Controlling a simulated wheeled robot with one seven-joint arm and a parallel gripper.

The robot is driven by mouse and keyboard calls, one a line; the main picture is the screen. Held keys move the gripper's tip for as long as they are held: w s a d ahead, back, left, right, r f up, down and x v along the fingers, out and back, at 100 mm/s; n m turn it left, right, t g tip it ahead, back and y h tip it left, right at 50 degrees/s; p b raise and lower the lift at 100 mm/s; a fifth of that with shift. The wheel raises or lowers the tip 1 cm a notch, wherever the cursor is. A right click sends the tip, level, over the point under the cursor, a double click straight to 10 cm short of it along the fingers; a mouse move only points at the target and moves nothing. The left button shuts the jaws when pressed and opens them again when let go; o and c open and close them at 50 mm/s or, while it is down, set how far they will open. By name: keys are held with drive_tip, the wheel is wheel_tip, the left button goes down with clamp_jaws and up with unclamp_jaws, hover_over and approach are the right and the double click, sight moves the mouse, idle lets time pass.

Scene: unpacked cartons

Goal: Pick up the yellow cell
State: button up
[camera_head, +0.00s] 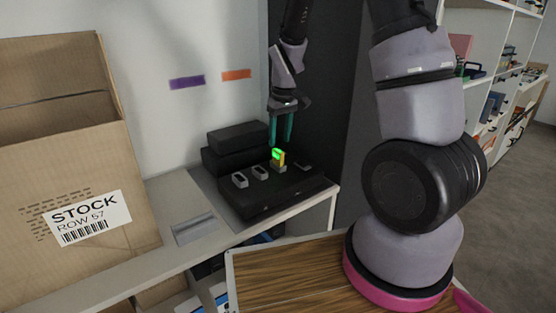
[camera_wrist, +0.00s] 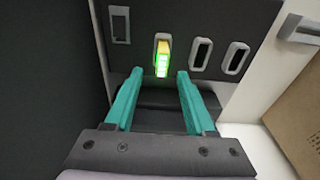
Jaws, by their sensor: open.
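The yellow cell (camera_head: 278,157) stands upright in a slot of a black dock (camera_head: 270,198) on a light shelf, with a lit green face. In the wrist view the yellow cell (camera_wrist: 163,56) shows ahead of the fingertips, between their lines. My gripper (camera_head: 281,143) is open and empty, its teal fingers pointing down just above the cell in the head view. In the wrist view the gripper (camera_wrist: 160,74) has its two fingers wide apart, one to each side of the cell. The lower part of the cell is hidden in its slot.
Empty grey-rimmed slots (camera_head: 240,180) lie beside the cell on the dock. Black boxes (camera_head: 236,137) are stacked behind it. A large STOCK carton (camera_head: 110,150) stands at the left. A dark panel (camera_head: 330,110) rises close at the right.

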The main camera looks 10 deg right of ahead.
sight(278, 150)
drive_tip(key=shift+w+a+f, duration=0.1)
drive_tip(key=shift+a+f, duration=0.05)
drive_tip(key=shift+f, duration=1.25)
drive_tip(key=shift+w+a+f, duration=0.1)
drive_tip(key=shift+f, duration=1.25)
clamp_jaws()
